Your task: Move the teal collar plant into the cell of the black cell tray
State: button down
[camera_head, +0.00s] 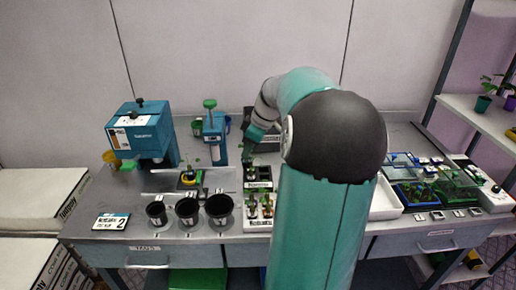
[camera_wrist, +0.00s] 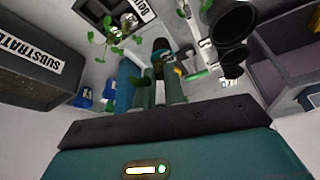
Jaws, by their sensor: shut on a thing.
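My gripper (camera_wrist: 158,82) shows in the wrist view with its teal fingers close together around something dark and narrow, mostly hidden between them. A dark, round, teal-edged thing (camera_wrist: 162,50) lies just beyond the fingertips; I cannot tell for sure that it is the teal collar plant. In the head view my wrist points down and left behind the arm, and what it holds cannot be made out. The black cell tray (camera_head: 258,174), with a white label on its front, stands on the bench just below my wrist. It also shows at the wrist view's top edge (camera_wrist: 88,9).
Three black pots (camera_head: 187,211) stand front left of the tray. A rack of small plants (camera_head: 260,222) sits in front of it. A dark substrate bin (camera_wrist: 30,62) and a leafy plant (camera_wrist: 113,37) are near my gripper. A blue machine (camera_head: 141,132) stands left.

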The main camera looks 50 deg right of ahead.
jog(key=shift+s+a+r, duration=0.1)
jog(key=shift+a+r, duration=0.15)
jog(key=shift+a, duration=0.25)
jog(key=shift+s+a+r, duration=0.1)
jog(key=shift+a+r, duration=0.15)
jog(key=shift+a, duration=0.25)
jog(key=shift+d+r, duration=0.1)
jog(key=shift+d, duration=0.05)
jog(key=d, duration=1)
jog(key=shift+m, duration=0.3)
jog(key=shift+s+a+f, duration=0.1)
jog(key=shift+s+f, duration=0.1)
jog(key=shift+f, duration=3)
jog(key=shift+s+f, duration=0.2)
jog(key=shift+f, duration=2.95)
jog(key=c, duration=1.4)
grip_release()
